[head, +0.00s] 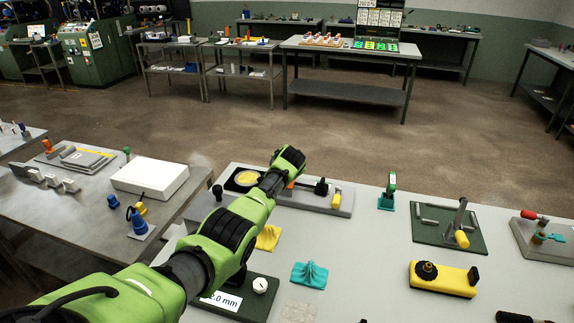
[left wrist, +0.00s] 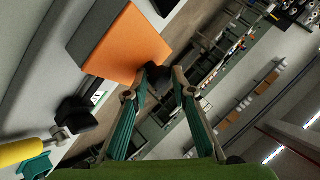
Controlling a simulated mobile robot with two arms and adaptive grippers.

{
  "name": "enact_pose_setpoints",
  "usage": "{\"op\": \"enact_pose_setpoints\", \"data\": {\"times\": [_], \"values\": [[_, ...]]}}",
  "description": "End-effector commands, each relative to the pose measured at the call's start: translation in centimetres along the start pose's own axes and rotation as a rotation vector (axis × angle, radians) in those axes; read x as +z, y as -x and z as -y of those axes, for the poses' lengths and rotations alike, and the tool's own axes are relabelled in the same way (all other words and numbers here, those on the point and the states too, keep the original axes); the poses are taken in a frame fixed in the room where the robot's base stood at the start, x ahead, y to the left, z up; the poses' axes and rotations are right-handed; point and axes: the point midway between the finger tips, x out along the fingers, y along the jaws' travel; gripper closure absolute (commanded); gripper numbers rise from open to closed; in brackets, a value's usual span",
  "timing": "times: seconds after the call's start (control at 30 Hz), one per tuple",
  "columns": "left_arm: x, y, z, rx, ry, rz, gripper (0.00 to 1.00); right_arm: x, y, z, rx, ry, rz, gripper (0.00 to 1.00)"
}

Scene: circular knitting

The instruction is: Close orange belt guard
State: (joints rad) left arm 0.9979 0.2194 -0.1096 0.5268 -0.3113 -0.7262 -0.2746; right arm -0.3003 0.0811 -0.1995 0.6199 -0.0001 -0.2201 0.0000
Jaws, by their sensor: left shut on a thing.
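The orange belt guard (left wrist: 138,48) is a flat orange panel in the upper left of the left wrist view. In the head view only a small orange patch of it (head: 291,184) shows beside my arm. My left gripper (left wrist: 162,76) has its fingertips at the guard's right corner, closed around a dark piece there; the exact contact is partly hidden by the black finger pads. In the head view the fingers are hidden behind my green wrist. My right gripper is in neither view.
The guard's grey fixture (head: 315,201) carries a black knob (head: 321,187) and a yellow handle (head: 337,199). A teal clamp (head: 387,195) stands to the right. Yellow (head: 268,237) and teal (head: 310,274) cloth pieces lie nearer. A white box (head: 150,177) sits on the left table.

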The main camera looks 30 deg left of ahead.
Motion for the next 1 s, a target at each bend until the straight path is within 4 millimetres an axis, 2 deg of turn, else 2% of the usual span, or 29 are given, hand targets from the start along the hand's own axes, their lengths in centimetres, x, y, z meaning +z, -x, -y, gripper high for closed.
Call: {"op": "enact_pose_setpoints", "data": {"times": [0.03, 0.17, 0.2, 0.27, 1.0], "values": [[-1.29, 0.39, 1.93, -0.031, 0.007, -0.035, 1.0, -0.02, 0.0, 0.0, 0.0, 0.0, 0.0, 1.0], [-1.29, 0.4, 1.93, -0.03, 0.007, -0.035, 1.0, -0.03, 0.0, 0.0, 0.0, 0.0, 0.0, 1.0], [-1.3, 0.4, 1.93, -0.03, 0.007, -0.035, 0.74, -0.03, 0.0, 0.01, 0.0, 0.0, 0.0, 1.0], [-1.31, 0.4, 1.92, -0.03, 0.008, -0.035, 0.61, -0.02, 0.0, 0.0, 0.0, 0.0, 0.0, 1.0], [-1.11, 0.32, 1.31, -0.021, 0.005, -0.029, 0.61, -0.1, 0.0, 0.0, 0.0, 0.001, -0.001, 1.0]]}}
